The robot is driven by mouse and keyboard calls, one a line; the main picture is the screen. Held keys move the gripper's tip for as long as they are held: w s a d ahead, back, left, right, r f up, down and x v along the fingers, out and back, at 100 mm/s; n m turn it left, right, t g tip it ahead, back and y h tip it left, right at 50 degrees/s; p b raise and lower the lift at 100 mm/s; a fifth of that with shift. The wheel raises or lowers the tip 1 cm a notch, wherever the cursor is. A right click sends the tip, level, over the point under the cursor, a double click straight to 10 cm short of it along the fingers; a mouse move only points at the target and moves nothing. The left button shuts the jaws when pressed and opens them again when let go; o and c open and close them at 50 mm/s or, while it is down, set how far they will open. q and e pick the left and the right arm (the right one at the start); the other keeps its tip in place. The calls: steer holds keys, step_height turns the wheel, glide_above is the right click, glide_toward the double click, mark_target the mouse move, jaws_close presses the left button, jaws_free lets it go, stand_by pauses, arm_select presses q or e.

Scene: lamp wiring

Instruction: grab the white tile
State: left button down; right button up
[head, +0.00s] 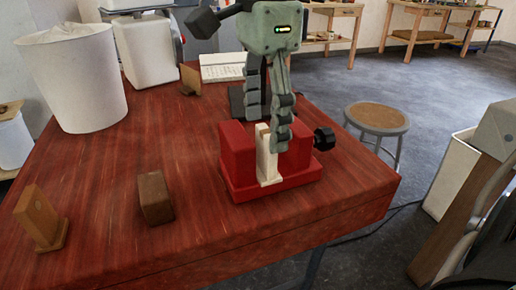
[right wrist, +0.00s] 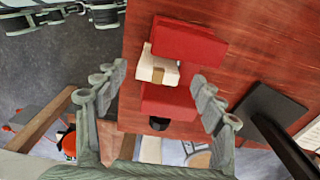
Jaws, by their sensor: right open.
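The white tile (head: 267,160) stands upright between the two red blocks of the red vise (head: 237,155), which has a black knob on its right. In the right wrist view the tile (right wrist: 157,66) shows from above, with a small tan patch on it. My right gripper (head: 266,122) is open above the vise, its fingers pointing down. In the right wrist view its fingers (right wrist: 158,82) lie apart on either side of the vise, with no clear contact on the tile. Parts that look like my left gripper (right wrist: 75,14) show at the top left, cut off by the edge.
A brown block (head: 155,198) and a wooden stand (head: 40,217) are on the red-brown table at left. A white bin (head: 75,80), a white canister (head: 147,48) and an open book (head: 222,67) are farther back. A stool (head: 377,119) stands beyond the table's right edge.

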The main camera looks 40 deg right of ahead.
mark_target(269, 155)
steer(key=f, duration=0.6)
steer(key=shift+s+d+f, duration=0.15)
steer(key=shift+s+d, duration=0.05)
steer(key=shift+d, duration=0.1)
steer(key=shift+c, duration=0.3)
steer(key=c, duration=1.2)
